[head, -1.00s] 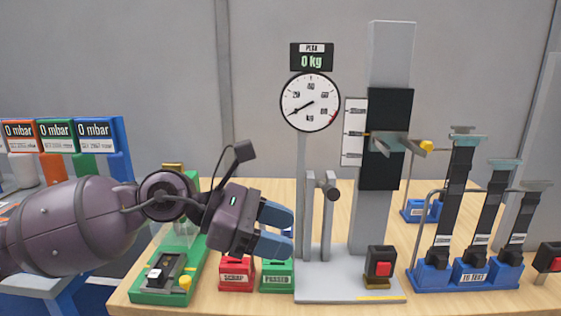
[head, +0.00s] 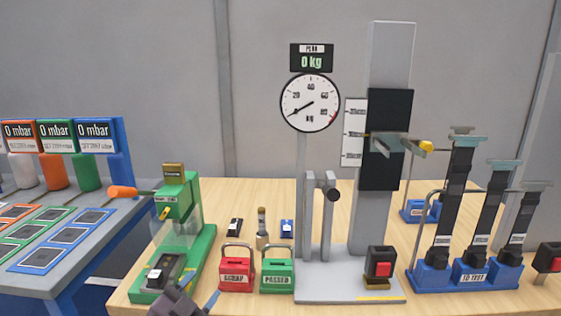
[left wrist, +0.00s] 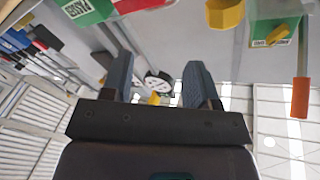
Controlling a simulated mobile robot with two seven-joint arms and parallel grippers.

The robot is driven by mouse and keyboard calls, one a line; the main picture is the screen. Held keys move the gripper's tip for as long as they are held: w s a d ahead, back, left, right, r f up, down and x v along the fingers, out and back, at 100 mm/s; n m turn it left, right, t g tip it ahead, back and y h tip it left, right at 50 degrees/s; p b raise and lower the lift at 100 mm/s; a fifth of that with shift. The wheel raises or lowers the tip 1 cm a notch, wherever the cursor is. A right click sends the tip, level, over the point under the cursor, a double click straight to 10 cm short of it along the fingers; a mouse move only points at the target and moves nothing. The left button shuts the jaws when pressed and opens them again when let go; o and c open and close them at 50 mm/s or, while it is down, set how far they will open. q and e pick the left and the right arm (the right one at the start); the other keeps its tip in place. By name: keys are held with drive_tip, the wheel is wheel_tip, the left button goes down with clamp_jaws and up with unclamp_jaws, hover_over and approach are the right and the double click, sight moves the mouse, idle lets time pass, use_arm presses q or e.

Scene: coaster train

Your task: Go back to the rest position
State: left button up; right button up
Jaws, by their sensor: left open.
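My left gripper (head: 186,299) shows only partly at the bottom edge of the head view, in front of the green press on the table. Its arm is out of the picture there. In the left wrist view the two blue-grey fingers of the left gripper (left wrist: 158,78) stand apart with nothing between them. My right gripper is in neither view.
The wooden table (head: 330,225) carries a green press (head: 180,205), a red box (head: 237,274), a green box (head: 277,276), a test stand (head: 382,225) with a dial (head: 310,102), and blue holders (head: 470,274) at right. A grey-topped table (head: 90,240) stands at left.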

use_arm(q)
drive_tip(key=s+a+f+n+g+y, duration=0.3)
drive_tip(key=s+a+f+n, duration=0.1)
drive_tip(key=s+f, duration=0.8)
drive_tip(key=s+a+f+n+g+y, duration=0.3)
drive_tip(key=s+a+f, duration=0.4)
drive_tip(key=s+f, duration=0.6)
drive_tip(key=n+y, duration=0.1)
drive_tip(key=n, duration=0.1)
drive_tip(key=shift+s+n, duration=0.25)
drive_tip(key=shift+n, duration=0.05)
drive_tip(key=shift+a, duration=0.1)
